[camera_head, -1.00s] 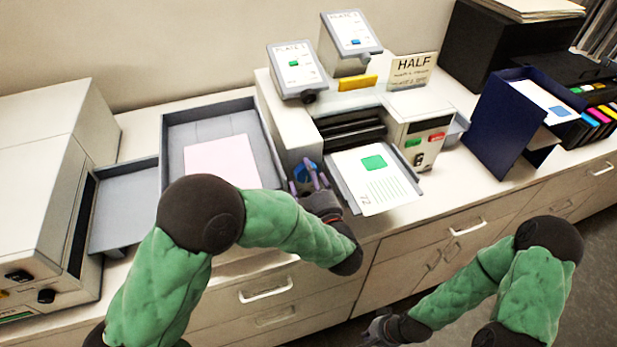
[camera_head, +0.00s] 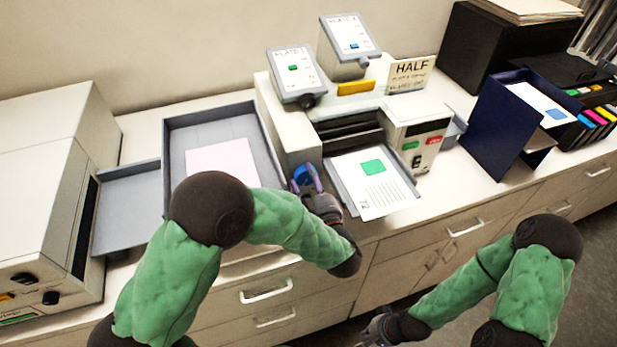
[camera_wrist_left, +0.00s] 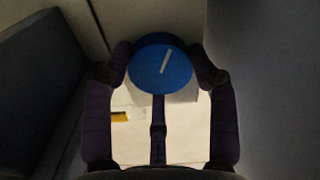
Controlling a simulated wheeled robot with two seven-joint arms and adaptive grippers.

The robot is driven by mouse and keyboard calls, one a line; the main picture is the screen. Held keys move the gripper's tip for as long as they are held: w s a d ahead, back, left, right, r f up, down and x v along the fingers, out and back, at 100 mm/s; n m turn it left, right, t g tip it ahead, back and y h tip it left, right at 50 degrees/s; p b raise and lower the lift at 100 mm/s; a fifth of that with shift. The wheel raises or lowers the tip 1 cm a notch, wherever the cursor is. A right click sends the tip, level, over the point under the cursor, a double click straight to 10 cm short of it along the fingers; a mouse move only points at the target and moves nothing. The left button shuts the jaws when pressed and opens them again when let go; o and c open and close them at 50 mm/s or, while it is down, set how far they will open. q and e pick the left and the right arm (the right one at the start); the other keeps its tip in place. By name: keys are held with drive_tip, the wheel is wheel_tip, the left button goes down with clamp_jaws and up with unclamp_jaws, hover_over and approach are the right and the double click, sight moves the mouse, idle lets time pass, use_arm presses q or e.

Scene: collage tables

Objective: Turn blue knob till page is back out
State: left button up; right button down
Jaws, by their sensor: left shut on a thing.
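The blue knob (camera_head: 303,175) is on the front of the white machine (camera_head: 290,130). In the left wrist view the knob (camera_wrist_left: 161,64) is a round disc with a white line tilted a little right of upright. My left gripper (camera_head: 308,178) is shut on it, a finger on each side. The page (camera_head: 372,185), white with a green block and green lines, lies on the grey tray (camera_head: 341,193) at the machine's front; its far edge is at the machine's slot. My right gripper (camera_head: 372,332) is low near the bottom edge, away from the machine; its fingers are unclear.
A grey tray with a pink sheet (camera_head: 222,163) is left of the machine. A white device (camera_head: 40,190) stands at far left. A navy folder (camera_head: 497,125) stands to the right. Red and green buttons (camera_head: 437,141) are on the machine's right block.

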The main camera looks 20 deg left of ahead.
use_arm(q)
drive_tip(key=shift+w+r+m+p, duration=0.1)
drive_tip(key=shift+r+m+p, duration=0.05)
drive_tip(key=shift+m+p, duration=0.7)
drive_tip(key=shift+r+m+p, duration=0.1)
drive_tip(key=shift+m+p, duration=0.4)
drive_tip(key=shift+m, duration=0.55)
drive_tip(key=o, duration=1.2)
drive_tip(key=shift+c, duration=0.2)
drive_tip(key=shift+f, duration=0.15)
drive_tip(key=shift+s+d, duration=0.2)
drive_tip(key=shift+s, duration=0.05)
drive_tip(key=v, duration=1.1)
drive_tip(key=shift+s, duration=0.2)
drive_tip(key=shift+d, duration=0.1)
